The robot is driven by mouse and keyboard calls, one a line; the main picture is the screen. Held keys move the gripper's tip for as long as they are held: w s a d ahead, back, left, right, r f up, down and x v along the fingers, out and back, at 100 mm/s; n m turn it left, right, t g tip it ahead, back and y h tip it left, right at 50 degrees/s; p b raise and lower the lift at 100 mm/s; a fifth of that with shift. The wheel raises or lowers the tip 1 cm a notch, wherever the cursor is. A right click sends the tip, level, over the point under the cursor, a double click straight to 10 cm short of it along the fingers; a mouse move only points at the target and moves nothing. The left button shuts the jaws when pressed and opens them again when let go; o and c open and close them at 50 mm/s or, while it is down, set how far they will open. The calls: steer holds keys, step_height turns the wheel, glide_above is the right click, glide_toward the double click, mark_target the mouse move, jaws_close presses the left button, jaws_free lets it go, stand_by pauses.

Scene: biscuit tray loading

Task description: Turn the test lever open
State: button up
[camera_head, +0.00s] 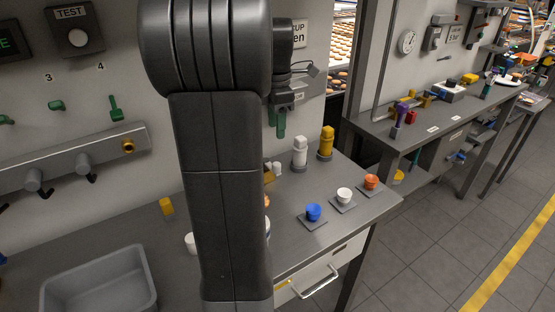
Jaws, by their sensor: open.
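A black TEST panel (72,28) with a round pale button is on the wall at the upper left. Below it, a green lever (57,105) lies flat under number 3, and another green lever (115,110) stands upright under number 4. My gripper (283,104) is at the wall, right of my arm's dark link, pointing down. Its jaws are open. A green handle (280,126) shows just below the jaws; I cannot tell whether they touch it. Its upper part is hidden by the gripper, and which lever is the test lever is not clear.
My arm hides the middle. A wall rail (60,165) is at left; open floor (440,250) is at right.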

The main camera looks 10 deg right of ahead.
mark_target(276, 164)
step_height(276, 164, down, 12)
steer(key=shift+f, duration=0.1)
stand_by(0.4)
jaws_close()
